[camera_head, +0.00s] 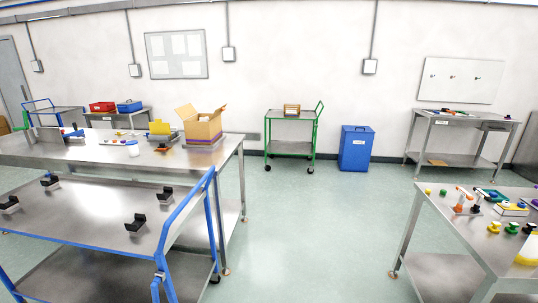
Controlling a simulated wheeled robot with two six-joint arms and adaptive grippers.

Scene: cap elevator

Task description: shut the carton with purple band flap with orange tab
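The carton with the purple band (203,142) stands on the far right end of the left steel table. It is a tan cardboard box, and the purple band runs around its lower part. Its top is open. One flap sticks up and out to the left, and another flap stands up at the right. I cannot make out an orange tab on any flap at this size. Neither of my grippers is in view.
A right table (460,225) holds colored parts. The floor between is clear.

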